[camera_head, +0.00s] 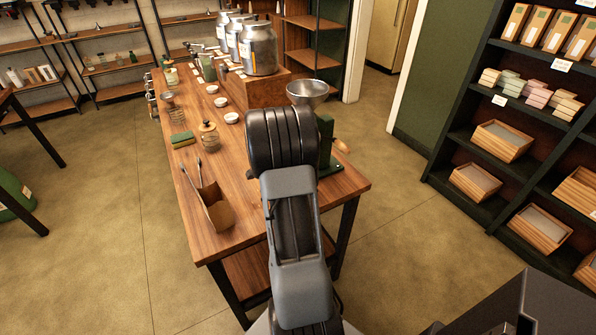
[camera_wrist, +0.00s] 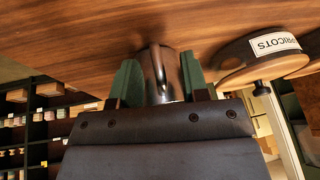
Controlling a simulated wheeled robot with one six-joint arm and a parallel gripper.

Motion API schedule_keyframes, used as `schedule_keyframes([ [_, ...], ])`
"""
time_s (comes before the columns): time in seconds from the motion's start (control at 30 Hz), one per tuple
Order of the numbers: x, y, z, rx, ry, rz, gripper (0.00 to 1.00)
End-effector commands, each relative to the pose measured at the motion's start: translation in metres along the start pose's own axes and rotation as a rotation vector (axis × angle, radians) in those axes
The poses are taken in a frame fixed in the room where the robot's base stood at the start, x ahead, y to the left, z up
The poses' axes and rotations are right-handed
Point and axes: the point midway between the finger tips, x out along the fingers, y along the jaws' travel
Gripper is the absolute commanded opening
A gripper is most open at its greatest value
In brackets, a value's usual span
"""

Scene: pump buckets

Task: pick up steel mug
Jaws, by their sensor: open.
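The steel mug (camera_wrist: 161,72) shows in the wrist view as a shiny metal shape by the wooden table top. It lies between the two green fingers of my gripper (camera_wrist: 161,80), which stand apart on either side of it. Whether the fingers touch the mug cannot be told. The gripper's dark body hides the mug's near part. In the head view my arm covers the gripper, and I cannot make out the mug there.
In the wrist view a round wooden-looking piece labelled "PRICOTS" (camera_wrist: 262,56) is close right of the fingers. In the head view, a green grinder (camera_head: 326,150) with a metal hopper (camera_head: 308,92) stands beside my arm. Steel canisters (camera_head: 258,52) stand behind. A brown scoop-like box (camera_head: 216,208) lies left.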

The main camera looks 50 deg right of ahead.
Motion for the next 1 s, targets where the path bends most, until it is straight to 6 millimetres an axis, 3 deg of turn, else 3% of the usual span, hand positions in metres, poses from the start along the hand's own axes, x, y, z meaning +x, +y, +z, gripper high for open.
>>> schedule_keyframes([
  [0.27,0.0018,-0.0002,-0.0002,0.0,0.0,-0.001,0.41],
  [0.7,0.0016,-0.0002,-0.0002,0.0,0.0,-0.001,0.0],
  [1.0,0.0016,-0.0003,-0.0002,0.0,0.0,-0.002,0.0],
])
